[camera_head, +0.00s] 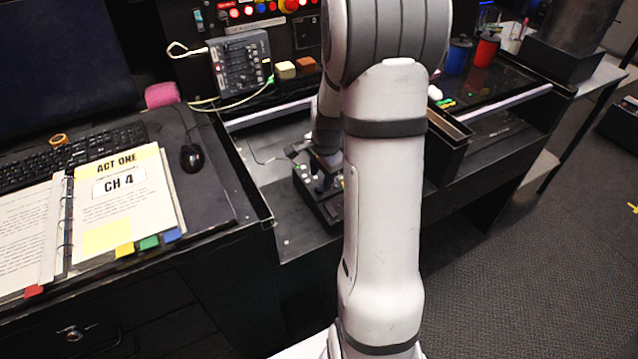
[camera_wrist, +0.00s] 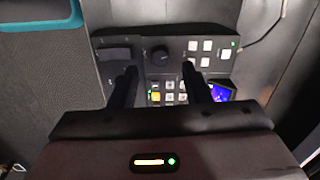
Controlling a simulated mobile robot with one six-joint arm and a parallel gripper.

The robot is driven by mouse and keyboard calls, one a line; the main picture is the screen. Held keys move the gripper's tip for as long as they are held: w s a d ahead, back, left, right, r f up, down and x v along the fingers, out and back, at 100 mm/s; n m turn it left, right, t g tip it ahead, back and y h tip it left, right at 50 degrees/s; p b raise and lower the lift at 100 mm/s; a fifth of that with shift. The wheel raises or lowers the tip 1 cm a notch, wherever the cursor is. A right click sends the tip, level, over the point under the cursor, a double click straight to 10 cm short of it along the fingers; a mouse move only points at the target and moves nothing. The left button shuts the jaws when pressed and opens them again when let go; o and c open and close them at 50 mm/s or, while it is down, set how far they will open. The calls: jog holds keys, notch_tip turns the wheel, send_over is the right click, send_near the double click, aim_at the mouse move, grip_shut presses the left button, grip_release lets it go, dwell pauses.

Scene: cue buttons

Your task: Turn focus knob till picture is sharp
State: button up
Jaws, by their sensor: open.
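A small black control box (camera_head: 311,195) sits on the lower shelf of the desk in the head view, partly hidden behind my arm. In the wrist view the same box (camera_wrist: 217,75) shows a round black knob (camera_wrist: 160,55) near its top middle. My gripper (camera_wrist: 158,72) is open, with one finger to the left and one to the right of the knob's line. The knob is a little beyond the fingertips, and I see nothing between the fingers held. I cannot tell the picture's sharpness on the small screen.
An open binder (camera_head: 125,200) marked "ACT ONE, CH 4" lies on the left desk beside a keyboard (camera_head: 70,155) and mouse (camera_head: 191,157). A grey panel with switches (camera_head: 240,65) stands behind. A black tray (camera_head: 447,150) is right of my arm.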

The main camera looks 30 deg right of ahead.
aim_at(319, 188)
jog(key=shift+w+f, duration=0.15)
jog(key=shift+f, duration=0.9)
jog(key=shift+w+f, duration=0.15)
jog(key=shift+f, duration=0.9)
jog(key=shift+c, duration=0.3)
grip_shut()
